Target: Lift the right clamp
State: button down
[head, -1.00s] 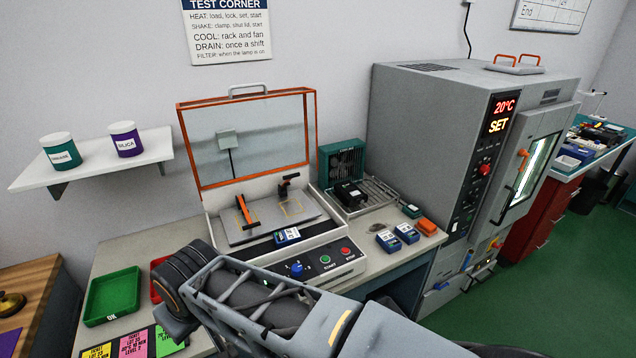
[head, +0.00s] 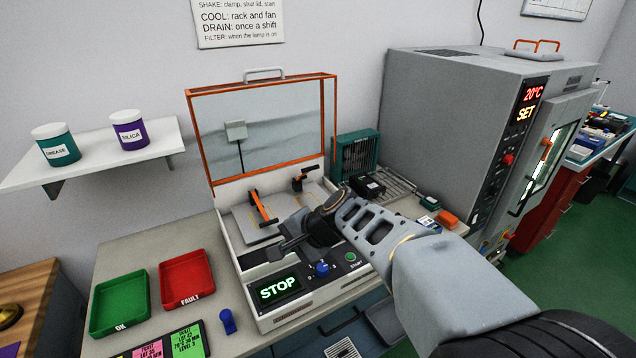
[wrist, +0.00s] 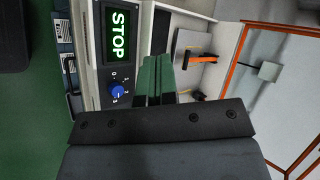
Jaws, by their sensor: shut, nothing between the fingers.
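The right clamp (head: 304,176) stands at the back right of the shaker's plate (head: 240,222); it looks mostly dark, with a bar sticking out to the right. The left clamp (head: 263,208) has an orange bar with black ends and sits further left. A clamp with an orange bar, seemingly the left one, shows in the wrist view (wrist: 203,55). My gripper (head: 281,249) is shut and empty, above the shaker's front edge, in front of and apart from both clamps. Its green fingers show in the wrist view (wrist: 157,62).
The orange-framed lid (head: 262,82) stands open behind. The front panel has a STOP display (head: 279,288) and a blue knob (head: 322,268). A green tray (head: 119,302) and red tray (head: 187,279) lie left. A fan (head: 356,155) and a grey oven (head: 455,120) stand right.

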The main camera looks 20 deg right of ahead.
jog(key=w+d+f+m+t+h+b, duration=0.25)
jog(key=w+d+m+t, duration=0.25)
jog(key=w+d+m, duration=0.55)
jog(key=w+d+f+m+t+h+b, duration=0.1)
jog(key=w+d+f+m+t+h, duration=0.15)
jog(key=w+d+m+t, duration=0.75)
jog(key=w+a+m+g+p, duration=0.3)
jog(key=w+g+p, duration=0.1)
jog(key=w, duration=0.5)
jog(key=shift+w+r+g, duration=0.15)
jog(key=shift+g, duration=0.55)
jog(key=shift+a, duration=0.1)
